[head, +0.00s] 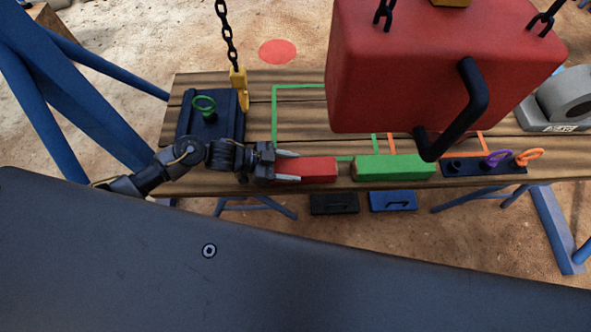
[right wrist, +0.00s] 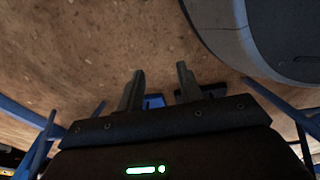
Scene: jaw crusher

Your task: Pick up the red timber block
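The red timber block (head: 315,170) lies near the front edge of the wooden table in the head view, left of a green timber block (head: 395,167). My left gripper (head: 289,166) is at the red block's left end, with one finger along its far side and one along its near side. Whether the fingers press on the block cannot be told. The gripper covers the block's left end. My right gripper (right wrist: 160,72) shows in the right wrist view with its fingers apart and nothing between them, over the ground.
A large red box (head: 430,65) with a black handle hangs on chains above the table. A yellow hook (head: 239,88) hangs on a chain near my left arm. A dark tray with a green ring (head: 204,104) is at the left; purple (head: 497,158) and orange (head: 529,156) rings are at the right.

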